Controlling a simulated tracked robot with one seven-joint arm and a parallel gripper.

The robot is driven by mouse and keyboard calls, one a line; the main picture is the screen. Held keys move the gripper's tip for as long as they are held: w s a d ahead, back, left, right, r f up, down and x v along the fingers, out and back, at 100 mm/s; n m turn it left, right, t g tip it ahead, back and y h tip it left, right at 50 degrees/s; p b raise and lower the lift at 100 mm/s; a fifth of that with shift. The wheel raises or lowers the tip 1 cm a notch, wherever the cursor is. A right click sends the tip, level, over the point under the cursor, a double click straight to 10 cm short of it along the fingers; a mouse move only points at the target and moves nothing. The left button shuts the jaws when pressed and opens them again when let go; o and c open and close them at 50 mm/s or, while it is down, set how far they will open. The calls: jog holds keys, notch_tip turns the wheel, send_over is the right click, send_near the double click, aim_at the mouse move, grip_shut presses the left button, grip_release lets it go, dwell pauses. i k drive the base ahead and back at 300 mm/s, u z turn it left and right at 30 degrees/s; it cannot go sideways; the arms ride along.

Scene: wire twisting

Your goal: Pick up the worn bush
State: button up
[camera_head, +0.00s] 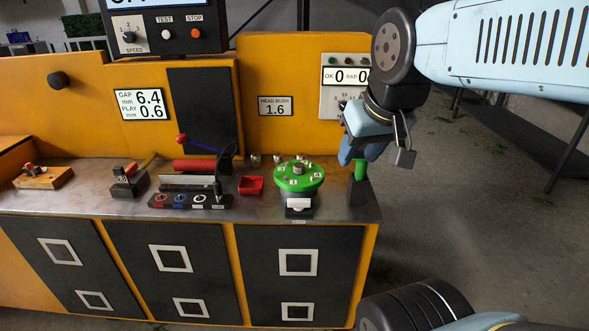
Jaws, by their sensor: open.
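My gripper (360,150) is at the right end of the bench, pointing down, with blue fingers. It is open, and its fingertips are close above or in front of an upright green post (359,171); I cannot tell whether they touch it. I cannot make out for sure which piece is the worn bush. Several small bush-like pieces sit on a round green stand (314,184) left of my gripper. A small grey cylinder (255,160) stands on the bench behind a red tray.
The metal bench top (343,211) also carries the red tray (251,185), a black rack (190,200) with coloured rings, a red roll (194,165) and a wooden block (43,178). A yellow panel (268,60) rises behind. The front right bench corner is clear.

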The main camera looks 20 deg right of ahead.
aim_at(299, 167)
jog(key=u, duration=1.05)
jog(key=i, duration=0.1)
jog(key=z, duration=2.75)
jog(key=i, duration=0.15)
jog(key=z, duration=2.35)
jog(key=k, duration=1.45)
jog(key=u, duration=0.75)
jog(key=k, duration=0.8)
jog(key=u, duration=0.55)
